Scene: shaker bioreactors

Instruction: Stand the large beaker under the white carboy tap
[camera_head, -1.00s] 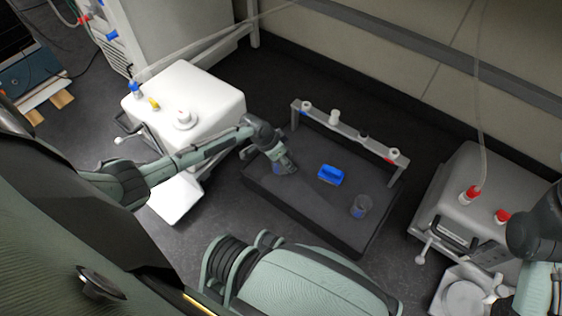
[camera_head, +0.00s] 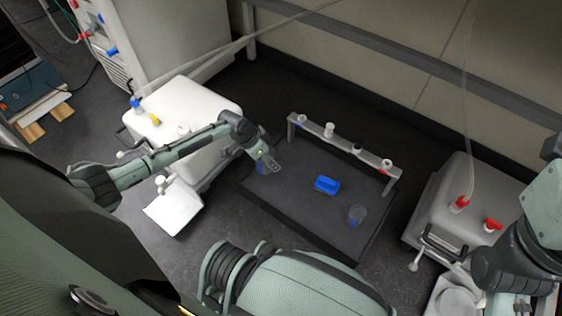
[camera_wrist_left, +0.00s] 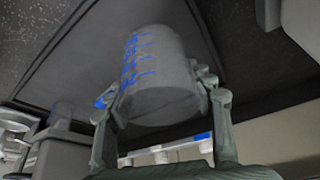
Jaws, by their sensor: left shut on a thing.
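The white carboy (camera_head: 205,95) stands on the floor at the left in the head view. A small tap-like fitting (camera_head: 160,181) shows low on its front, above a white plate (camera_head: 174,208). My left gripper (camera_head: 267,164) is over the left end of the dark tray (camera_head: 300,213). It is shut on the large beaker (camera_wrist_left: 158,75), a clear beaker with blue graduation marks, which fills the middle of the left wrist view between the two fingers. In the head view the gripper partly hides this beaker (camera_head: 262,168). My right arm shows at the right edge, its gripper outside the picture.
The tray also holds a blue block (camera_head: 326,185) and a smaller clear beaker (camera_head: 357,215). A raised rail (camera_head: 340,144) with several caps runs along its back edge. A grey carboy (camera_head: 455,205) with red caps stands at the right. Dark floor lies between tray and white carboy.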

